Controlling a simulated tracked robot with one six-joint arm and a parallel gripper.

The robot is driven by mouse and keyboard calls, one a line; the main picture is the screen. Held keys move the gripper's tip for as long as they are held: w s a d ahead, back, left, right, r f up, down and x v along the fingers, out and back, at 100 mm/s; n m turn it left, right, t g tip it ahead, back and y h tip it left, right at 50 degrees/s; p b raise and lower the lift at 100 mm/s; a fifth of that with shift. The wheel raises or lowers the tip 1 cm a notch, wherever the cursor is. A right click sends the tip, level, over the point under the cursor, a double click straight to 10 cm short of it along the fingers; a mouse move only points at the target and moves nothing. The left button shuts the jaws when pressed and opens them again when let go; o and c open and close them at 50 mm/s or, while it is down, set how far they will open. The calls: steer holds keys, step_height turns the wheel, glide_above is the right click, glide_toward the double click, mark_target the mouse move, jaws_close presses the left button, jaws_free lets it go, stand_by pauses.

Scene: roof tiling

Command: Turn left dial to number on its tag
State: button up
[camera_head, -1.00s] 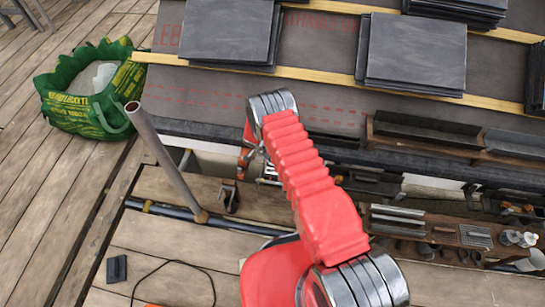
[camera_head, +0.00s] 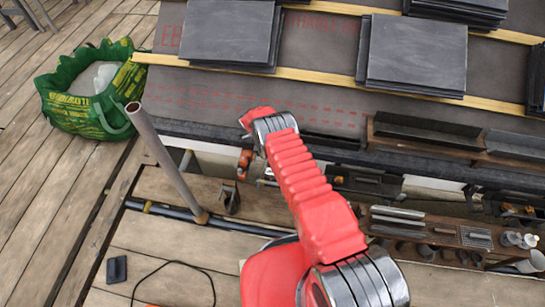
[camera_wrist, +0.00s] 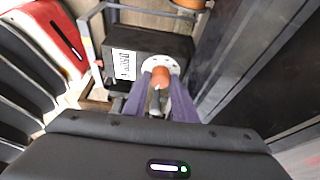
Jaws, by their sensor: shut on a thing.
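A black box (camera_wrist: 150,52) shows in the wrist view with a white tag (camera_wrist: 124,64) on its face. The dark writing on the tag runs sideways and is too small to read surely. A pale dial ring (camera_wrist: 158,63) with dark marks sits beside the tag, and an orange-brown knob (camera_wrist: 160,76) stands out from it. My gripper (camera_wrist: 160,80) is shut on the knob, one purple-grey finger on each side. The fingers hide part of the ring, and I cannot tell the dial's setting. In the head view my arm covers much of this spot.
A dark panel stands close on the right in the wrist view. In the head view, a grey pole (camera_head: 160,160) rises left of my arm. Slate stacks (camera_head: 415,50) lie on the roof, and a shelf of tools (camera_head: 430,232) is at right.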

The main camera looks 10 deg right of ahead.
steer(key=shift+w+d, duration=0.1)
steer(key=shift+w, duration=0.05)
stand_by(0.3)
steer(key=o, duration=1)
steer(key=shift+r, duration=0.1)
steer(key=v, duration=1.3)
steer(key=shift+r, duration=0.25)
